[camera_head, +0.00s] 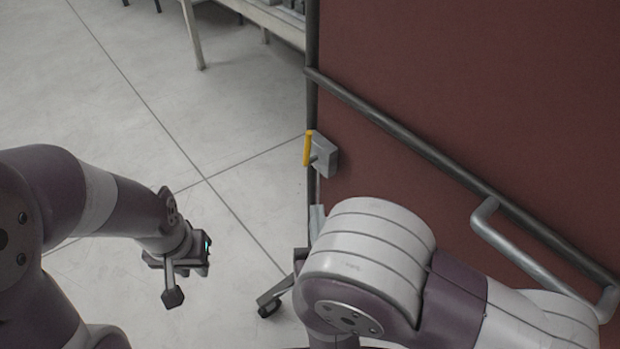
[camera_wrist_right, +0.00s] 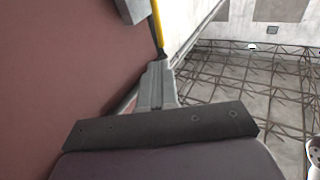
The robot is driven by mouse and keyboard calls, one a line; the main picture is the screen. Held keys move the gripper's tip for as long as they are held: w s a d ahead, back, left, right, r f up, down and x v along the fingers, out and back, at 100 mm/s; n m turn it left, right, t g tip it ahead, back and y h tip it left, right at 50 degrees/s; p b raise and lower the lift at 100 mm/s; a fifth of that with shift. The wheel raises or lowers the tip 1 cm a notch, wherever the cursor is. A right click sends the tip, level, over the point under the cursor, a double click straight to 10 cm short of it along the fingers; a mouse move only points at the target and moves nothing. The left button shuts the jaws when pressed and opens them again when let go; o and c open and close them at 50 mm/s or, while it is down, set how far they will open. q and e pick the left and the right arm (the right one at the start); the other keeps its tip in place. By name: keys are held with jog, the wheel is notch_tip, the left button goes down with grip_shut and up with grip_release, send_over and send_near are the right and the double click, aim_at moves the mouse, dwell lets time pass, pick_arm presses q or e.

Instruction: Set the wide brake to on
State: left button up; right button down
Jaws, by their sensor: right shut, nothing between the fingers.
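A yellow lever (camera_head: 308,148) on a grey box (camera_head: 326,156) sits at the left edge of a dark red panel (camera_head: 470,80); I take it for the wide brake. The lever stands roughly upright in the head view. In the right wrist view the yellow lever (camera_wrist_right: 157,25) and grey box (camera_wrist_right: 132,9) are at the top. My right gripper (camera_wrist_right: 159,68) is shut and empty, its fingertips just short of the lever's lower end; contact is unclear. In the head view my right arm mostly hides it. My left gripper (camera_head: 185,275) hangs at the left, away from the panel; its jaw opening is unclear.
A dark rail (camera_head: 420,146) runs diagonally across the panel, with a grey handle (camera_head: 520,262) at right. A caster (camera_head: 268,308) stands on the floor below. A table (camera_head: 270,22) is at the back. The floor at left is clear.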

aim_at(308, 144)
jog(key=w, duration=0.4)
jog(key=w+r, duration=0.1)
jog(key=w, duration=0.8)
jog(key=shift+w+a+r+p, duration=0.2)
jog(key=shift+w+r+p, duration=0.1)
jog(key=shift+w+r, duration=0.1)
